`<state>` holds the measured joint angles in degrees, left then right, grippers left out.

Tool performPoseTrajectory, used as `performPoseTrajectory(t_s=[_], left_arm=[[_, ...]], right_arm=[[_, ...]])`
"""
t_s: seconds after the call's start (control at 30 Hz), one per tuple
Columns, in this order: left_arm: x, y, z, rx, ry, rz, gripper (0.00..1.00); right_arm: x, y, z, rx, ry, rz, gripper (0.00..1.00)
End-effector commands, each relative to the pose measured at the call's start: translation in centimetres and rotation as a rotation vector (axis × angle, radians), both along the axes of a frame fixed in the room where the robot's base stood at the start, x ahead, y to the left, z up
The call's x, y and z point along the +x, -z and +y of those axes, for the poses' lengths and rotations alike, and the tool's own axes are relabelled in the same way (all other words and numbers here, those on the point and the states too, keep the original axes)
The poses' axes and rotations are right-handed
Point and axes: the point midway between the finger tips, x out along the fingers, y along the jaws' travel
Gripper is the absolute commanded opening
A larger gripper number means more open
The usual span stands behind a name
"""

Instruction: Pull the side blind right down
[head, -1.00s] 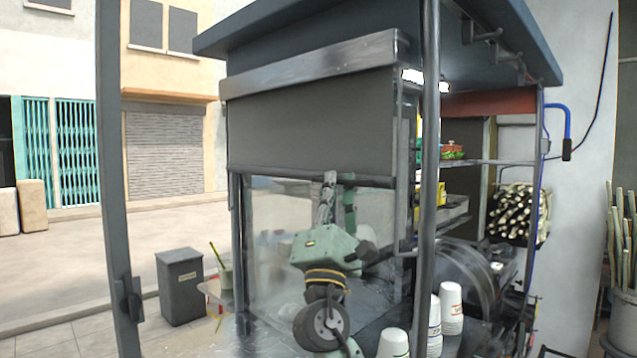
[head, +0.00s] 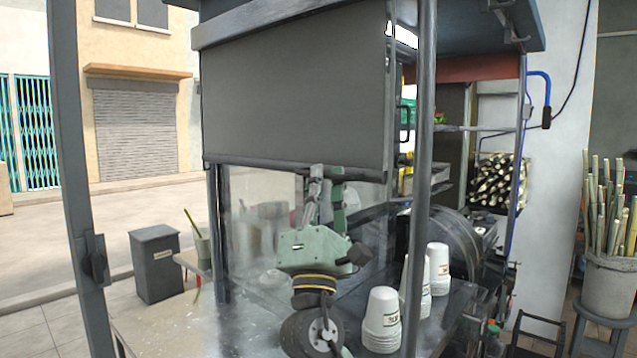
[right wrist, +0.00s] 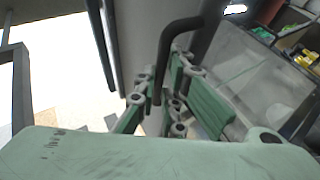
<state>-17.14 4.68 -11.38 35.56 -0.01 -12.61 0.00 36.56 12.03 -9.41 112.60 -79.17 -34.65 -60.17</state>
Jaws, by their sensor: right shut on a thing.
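The side blind (head: 295,90) is a dark grey sheet hanging from the cart's top rail in the head view. It is partly down, and its bottom bar (head: 260,168) lies across the upper part of the clear side panel. My right gripper (head: 326,188), with green fingers, is at the bar's middle and shut on the blind's pull. In the right wrist view a bent dark handle (right wrist: 168,60) runs down between the green fingers. The exact contact is partly hidden by the fingers. My left gripper is out of view.
White cup stacks (head: 382,318) stand on the metal counter (head: 155,325), right of my arm. A grey bin (head: 156,262) stands at left. Below the bar is the clear panel (head: 255,215).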

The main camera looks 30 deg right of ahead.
Motion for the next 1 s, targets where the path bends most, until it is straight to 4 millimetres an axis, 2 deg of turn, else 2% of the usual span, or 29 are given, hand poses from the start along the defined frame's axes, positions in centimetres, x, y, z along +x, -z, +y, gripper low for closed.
performPoseTrajectory(t_s=[0.03,0.07,0.13,0.4,0.53,1.0], left_arm=[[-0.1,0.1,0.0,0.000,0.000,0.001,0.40],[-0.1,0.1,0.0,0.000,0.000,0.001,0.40],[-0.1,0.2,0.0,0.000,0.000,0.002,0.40],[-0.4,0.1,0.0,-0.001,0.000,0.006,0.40],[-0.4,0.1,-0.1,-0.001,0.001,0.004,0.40],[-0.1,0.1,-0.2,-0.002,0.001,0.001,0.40]], right_arm=[[0.3,0.8,0.2,0.005,-0.007,0.012,0.00],[0.3,0.8,0.2,0.005,-0.007,0.012,0.12],[0.3,0.8,0.2,0.004,-0.006,0.013,0.17],[0.2,0.5,0.1,0.003,-0.003,0.008,0.17],[-0.2,1.2,0.5,0.003,-0.005,0.010,0.17],[-5.0,8.2,3.7,0.003,-0.006,0.014,0.17]])
